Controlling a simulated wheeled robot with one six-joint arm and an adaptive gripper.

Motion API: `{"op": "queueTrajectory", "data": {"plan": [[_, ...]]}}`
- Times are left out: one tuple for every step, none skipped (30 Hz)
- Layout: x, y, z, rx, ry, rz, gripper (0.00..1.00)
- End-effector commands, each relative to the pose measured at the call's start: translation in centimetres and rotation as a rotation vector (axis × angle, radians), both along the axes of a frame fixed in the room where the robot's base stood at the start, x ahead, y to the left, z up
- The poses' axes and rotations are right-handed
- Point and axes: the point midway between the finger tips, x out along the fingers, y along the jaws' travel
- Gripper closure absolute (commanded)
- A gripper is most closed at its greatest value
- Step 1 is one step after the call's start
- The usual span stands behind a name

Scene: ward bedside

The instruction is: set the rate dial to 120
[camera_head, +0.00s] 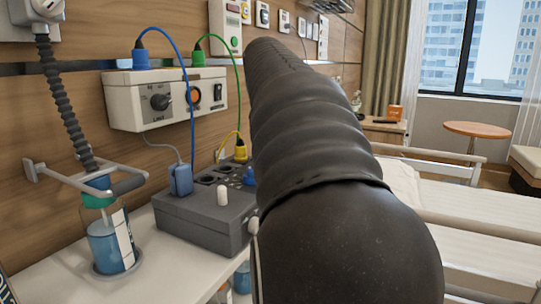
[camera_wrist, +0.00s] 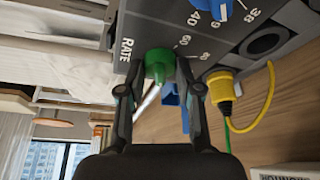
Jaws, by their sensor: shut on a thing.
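The rate dial (camera_wrist: 158,58) is a green knob beside the printed word RATE on the dark grey box, with marks 60 and 80 visible near it. My gripper (camera_wrist: 159,70) is shut on this dial, one finger on each side. I cannot make out which mark the dial points to, and no 120 mark is readable. The grey box (camera_head: 207,224) stands on the white shelf in the head view. There my arm covers the dial and gripper.
A blue dial (camera_wrist: 222,8) marked 38 to 40 sits close by. A yellow plug (camera_wrist: 222,90) with its cable is near the right finger. In the head view, a blue plug (camera_head: 180,179), a white lever (camera_head: 222,195) and a bottle of blue liquid (camera_head: 107,240) are left of my arm.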

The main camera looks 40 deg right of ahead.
Motion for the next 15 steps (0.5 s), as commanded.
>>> {"op": "queueTrajectory", "data": {"plan": [[0.01,-0.01,-0.04,0.0,0.0,-0.001,1.0],[0.01,-0.01,-0.02,0.0,0.0,0.0,1.0],[0.01,-0.01,-0.02,0.0,0.0,0.0,1.0],[0.01,-0.01,-0.02,0.0,0.0,0.0,1.0],[0.01,-0.01,-0.02,0.0,0.0,0.0,1.0],[0.01,-0.01,-0.02,0.0,0.0,0.0,0.64],[0.02,-0.02,-0.03,0.0,0.0,0.0,0.56],[0.01,-0.01,-0.02,0.0,0.0,0.0,0.49],[0.01,-0.01,-0.02,0.0,0.0,0.0,0.42],[0.01,-0.01,-0.02,0.0,0.0,0.0,0.42],[0.01,-0.01,-0.02,0.0,0.0,0.0,0.42],[0.01,-0.01,-0.02,0.0,0.0,0.0,0.42],[0.01,-0.01,-0.01,0.0,0.0,0.0,0.42],[0.01,-0.01,-0.01,0.001,-0.001,0.0,0.42],[0.01,-0.01,-0.01,0.0,0.0,0.001,0.42]]}}
